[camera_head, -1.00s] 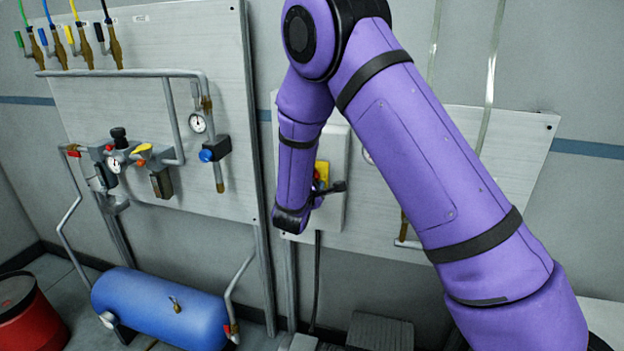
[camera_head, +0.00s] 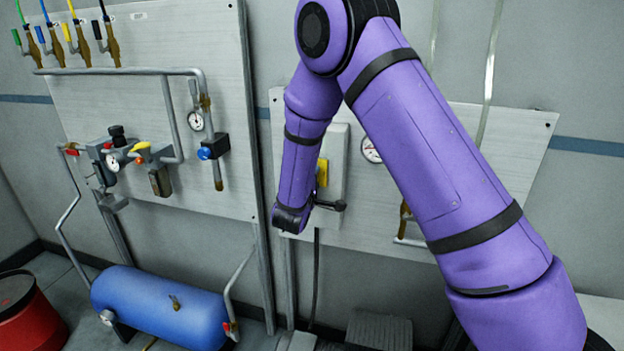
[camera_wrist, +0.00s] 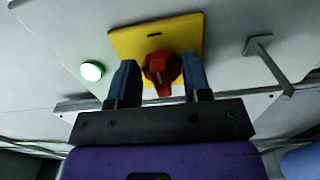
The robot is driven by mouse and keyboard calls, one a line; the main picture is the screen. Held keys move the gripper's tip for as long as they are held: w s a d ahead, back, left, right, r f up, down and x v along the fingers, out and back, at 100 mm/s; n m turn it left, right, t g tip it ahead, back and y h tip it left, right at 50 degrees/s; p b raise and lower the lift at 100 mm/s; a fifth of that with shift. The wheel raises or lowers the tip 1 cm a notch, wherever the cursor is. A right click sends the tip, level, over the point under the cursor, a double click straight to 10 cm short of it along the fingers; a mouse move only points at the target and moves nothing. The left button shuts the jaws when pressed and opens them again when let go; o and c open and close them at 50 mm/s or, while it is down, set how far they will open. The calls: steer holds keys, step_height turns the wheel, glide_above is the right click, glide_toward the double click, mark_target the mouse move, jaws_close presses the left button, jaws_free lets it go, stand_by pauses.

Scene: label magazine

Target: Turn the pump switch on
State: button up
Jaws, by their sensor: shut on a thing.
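The pump switch is a red rotary knob (camera_wrist: 161,73) on a yellow plate (camera_wrist: 185,32). The plate is mounted on a light grey box (camera_head: 336,160). In the wrist view the two dark blue-grey fingers of my gripper (camera_wrist: 160,64) stand on either side of the knob, shut on it. The knob's ridge runs roughly up and down in that picture. In the head view my arm covers much of the box. A sliver of the yellow plate (camera_head: 322,173) shows, and the knob is hidden.
A green-lit round lamp (camera_wrist: 92,70) sits beside the plate. A grey bar handle (camera_wrist: 268,62) juts out on its other side. Left of my arm is a panel with pipes, a gauge (camera_head: 196,121) and a blue knob (camera_head: 205,153). A blue tank (camera_head: 160,305) stands below.

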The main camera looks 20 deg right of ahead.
steer(key=shift+f, duration=0.1)
steer(key=o, duration=0.9)
steer(key=shift+c, duration=0.2)
steer(key=v, duration=1.1)
steer(key=s+d+r+m+g+h, duration=0.2)
steer(key=s+d+r+m+g, duration=0.6)
steer(key=s+d+r+g, duration=0.6)
steer(key=s+r+m+t+y, duration=0.1)
steer(key=s+r+y, duration=0.3)
steer(key=s, duration=0.5)
steer(key=s+a+r+m+t+y, duration=0.1)
steer(key=s+r+m+t+y, duration=0.1)
steer(key=s+r+y, duration=0.3)
steer(key=s+t+y, duration=0.1)
steer(key=s+y, duration=0.2)
steer(key=s, duration=0.2)
steer(key=shift+a, duration=0.35)
